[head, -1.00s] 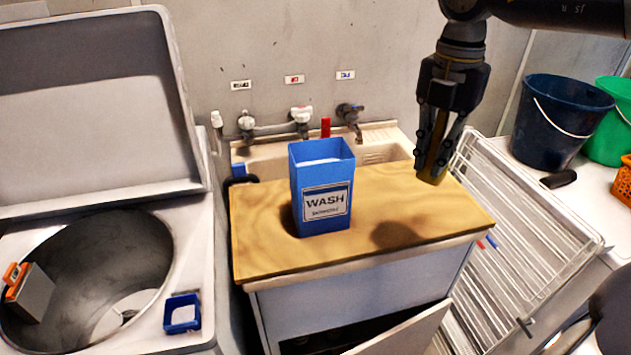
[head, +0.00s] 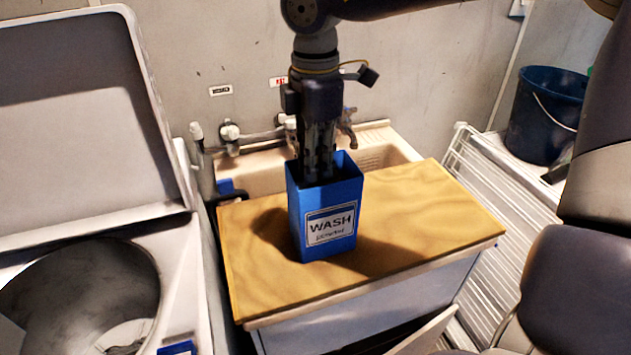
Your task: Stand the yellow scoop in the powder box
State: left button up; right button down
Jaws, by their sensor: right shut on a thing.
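The blue powder box (head: 328,225) with its "WASH" label stands upright on the wooden board (head: 430,225). My right gripper (head: 318,172) points straight down into the open top of the box. Its fingers are close together and their tips are below the rim. The yellow scoop is hidden inside the box, between or below the fingers; I cannot see how deep it sits or whether it touches the powder. My left gripper is not in view.
A sink (head: 262,178) with taps is behind the board. An open top-loading washer (head: 80,290) stands at the left. A white wire rack (head: 490,200) and a dark blue bucket (head: 545,120) are at the right. The board's right half is clear.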

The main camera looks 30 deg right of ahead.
aim_at(315, 184)
notch_tip(315, 184, down, 4)
jog(key=shift+f+p, duration=0.2)
jog(key=shift+p, duration=0.2)
jog(key=shift+w+f, duration=0.1)
jog(key=shift+f+b, duration=0.2)
jog(key=shift+b, duration=0.2)
jog(key=c, duration=1.8)
grip_release()
jog(key=shift+c, duration=0.2)
jog(key=shift+r, duration=0.1)
jog(key=shift+r+p, duration=0.3)
jog(key=shift+p, duration=0.25)
notch_tip(315, 184, up, 12)
jog(key=shift+f+b, duration=0.15)
jog(key=shift+b, duration=0.55)
